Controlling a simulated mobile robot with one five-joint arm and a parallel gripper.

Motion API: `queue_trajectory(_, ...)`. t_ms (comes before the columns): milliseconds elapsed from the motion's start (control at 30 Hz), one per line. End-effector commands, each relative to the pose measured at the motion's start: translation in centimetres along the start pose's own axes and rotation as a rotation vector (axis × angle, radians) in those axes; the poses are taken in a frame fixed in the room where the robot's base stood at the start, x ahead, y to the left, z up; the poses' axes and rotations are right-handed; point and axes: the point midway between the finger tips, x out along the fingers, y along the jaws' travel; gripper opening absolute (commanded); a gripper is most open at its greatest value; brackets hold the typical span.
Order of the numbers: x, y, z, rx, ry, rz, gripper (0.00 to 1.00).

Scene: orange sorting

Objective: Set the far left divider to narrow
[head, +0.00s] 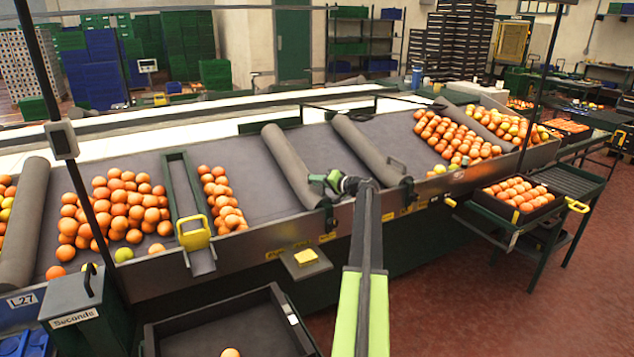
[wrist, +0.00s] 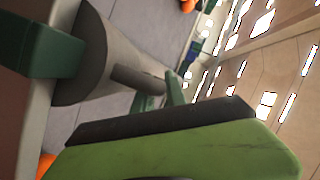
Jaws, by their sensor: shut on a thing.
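Several grey padded dividers lie across the sloped sorting table. One divider (head: 290,165) is left of centre, angled with its near end to the right. My gripper (head: 322,180) is at that divider's right side near its lower end, shut on its handle; the jaws partly hide the handle in the head view. In the wrist view, the grey roller-shaped divider (wrist: 102,52) fills the upper left, and its dark handle (wrist: 138,78) reaches towards my green jaws (wrist: 165,105). Another divider (head: 18,225) lies at the far left edge of the head view, away from my gripper.
Another divider (head: 368,150) with its own handle is right of my gripper, with bare table between. Oranges (head: 120,205) lie left, around a green chute (head: 182,190) with a yellow part. More oranges (head: 455,135) lie right. A black crate (head: 225,310) stands below the table.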

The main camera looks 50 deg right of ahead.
Motion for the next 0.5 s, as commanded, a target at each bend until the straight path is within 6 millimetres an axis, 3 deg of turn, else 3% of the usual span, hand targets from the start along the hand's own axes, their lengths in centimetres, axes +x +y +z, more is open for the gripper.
queue_trajectory(33,-0.34,0.41,-0.46,0.0,0.011,0.007,0.18)
queue_trajectory(200,-0.29,0.33,-0.41,0.0,0.009,0.006,0.38)
queue_trajectory(500,-0.34,0.17,-0.3,0.001,0.008,0.004,0.38)
